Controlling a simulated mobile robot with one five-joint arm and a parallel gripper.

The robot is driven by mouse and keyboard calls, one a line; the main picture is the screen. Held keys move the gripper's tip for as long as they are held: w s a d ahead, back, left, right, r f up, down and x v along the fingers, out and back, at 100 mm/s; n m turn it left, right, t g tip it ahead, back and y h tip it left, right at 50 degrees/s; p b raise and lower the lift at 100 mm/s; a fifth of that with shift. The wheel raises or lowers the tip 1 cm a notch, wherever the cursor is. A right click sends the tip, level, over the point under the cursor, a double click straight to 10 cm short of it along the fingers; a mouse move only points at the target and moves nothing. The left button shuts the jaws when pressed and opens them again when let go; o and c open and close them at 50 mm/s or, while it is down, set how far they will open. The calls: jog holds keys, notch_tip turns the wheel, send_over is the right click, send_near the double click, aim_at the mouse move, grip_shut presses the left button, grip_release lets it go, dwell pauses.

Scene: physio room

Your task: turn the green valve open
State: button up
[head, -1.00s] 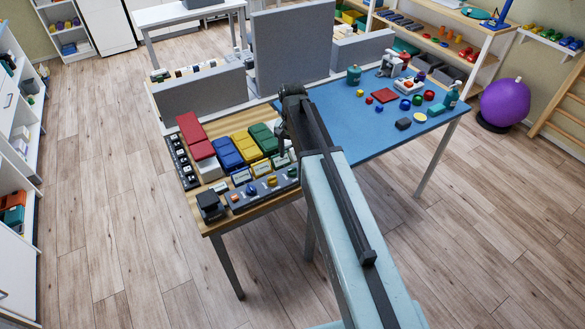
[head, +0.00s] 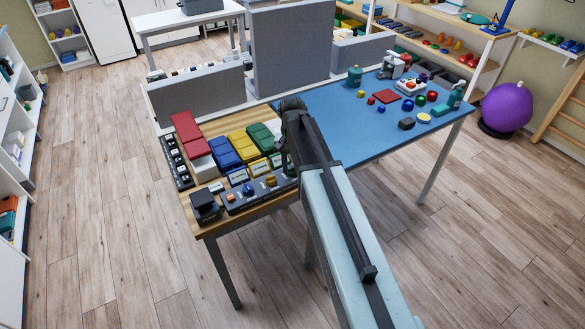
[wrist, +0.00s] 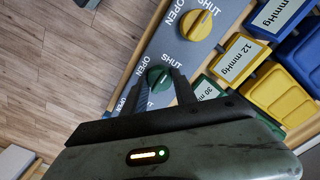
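The green valve (wrist: 158,78) shows in the wrist view as a round knob with a ridged handle on a grey panel (wrist: 172,52). White OPEN and SHUT labels stand on either side of it. My gripper (wrist: 161,80) is open, its two dark fingertips apart on either side of the knob. I cannot tell whether they touch it. In the head view my own arm hides the green valve, and the wrist end of my gripper (head: 290,150) is over the right end of the panel.
A yellow valve (wrist: 198,26) is on the same panel, with a blue knob (head: 248,189) farther left in the head view. Yellow (wrist: 282,92) and blue (wrist: 305,52) bins stand close to the right. A black box (head: 205,207) stands at the panel's left end.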

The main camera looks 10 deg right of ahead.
grip_shut()
jog(key=n, duration=0.3)
jog(key=shift+n, duration=0.4)
jog(key=n, duration=0.4)
jog(key=shift+n, duration=0.3)
jog(key=n, duration=0.5)
jog(key=shift+n, duration=2.3)
